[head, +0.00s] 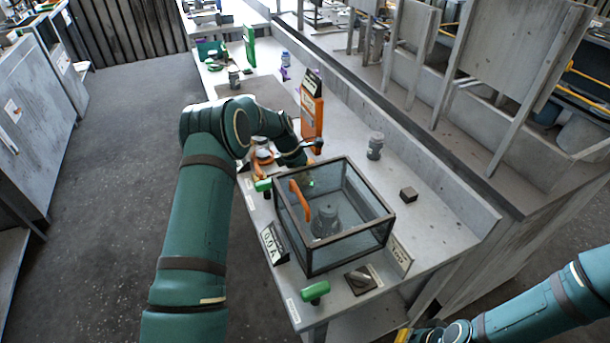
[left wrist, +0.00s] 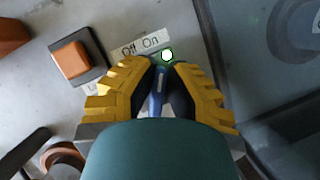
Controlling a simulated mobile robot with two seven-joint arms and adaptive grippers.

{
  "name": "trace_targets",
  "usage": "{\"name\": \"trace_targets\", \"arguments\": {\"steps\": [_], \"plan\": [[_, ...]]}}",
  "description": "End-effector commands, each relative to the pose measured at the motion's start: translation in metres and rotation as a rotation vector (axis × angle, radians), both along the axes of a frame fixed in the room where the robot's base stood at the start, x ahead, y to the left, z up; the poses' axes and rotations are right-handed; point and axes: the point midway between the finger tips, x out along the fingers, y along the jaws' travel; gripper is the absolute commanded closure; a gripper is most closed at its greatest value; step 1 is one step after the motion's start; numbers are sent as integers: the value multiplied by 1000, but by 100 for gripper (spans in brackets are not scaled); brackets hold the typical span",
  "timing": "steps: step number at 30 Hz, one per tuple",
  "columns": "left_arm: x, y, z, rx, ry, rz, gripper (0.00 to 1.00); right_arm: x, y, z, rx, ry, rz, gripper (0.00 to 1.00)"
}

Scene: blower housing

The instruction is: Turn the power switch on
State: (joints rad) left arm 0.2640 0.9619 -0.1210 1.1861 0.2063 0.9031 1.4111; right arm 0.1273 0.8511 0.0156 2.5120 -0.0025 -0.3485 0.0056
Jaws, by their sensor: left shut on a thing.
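The power switch shows in the left wrist view as a small blue lever (left wrist: 157,92) below a white label (left wrist: 146,43) reading "Off On". My left gripper (left wrist: 163,75) is shut on the lever, its yellow fingers on both sides. They hide much of the switch, so I cannot tell which side it is tilted to. A lamp (left wrist: 167,55) beside the label is white with a green glow. In the head view a green glow (head: 310,183) shows beyond the glass box. Only a yellow part of my right gripper (head: 402,336) shows at the bottom edge.
A dark-framed glass box (head: 335,262) stands on the bench close to the switch. An orange button (left wrist: 72,58) lies left of the label. A tall orange panel (head: 311,115), a grey jar (head: 375,146) and a small dark block (head: 408,194) stand around. The floor left is clear.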

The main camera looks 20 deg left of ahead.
Motion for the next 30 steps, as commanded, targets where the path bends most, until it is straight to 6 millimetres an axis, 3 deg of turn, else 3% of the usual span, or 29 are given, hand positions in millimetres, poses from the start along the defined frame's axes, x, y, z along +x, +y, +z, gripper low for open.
{"name": "trace_targets", "arguments": {"steps": [12,13,15,25,30], "plan": [[-2,-1,-3,-1,6,-9,100,0,0,0,0,0,0,100],[-2,-1,-3,-1,6,-9,76,0,0,0,0,0,0,100],[-2,-1,-3,-1,5,-9,58,0,0,0,0,0,0,100],[-1,1,1,1,2,-7,58,0,0,0,0,0,0,100],[-2,8,19,1,-1,-6,58,0,0,0,0,0,0,100]]}}
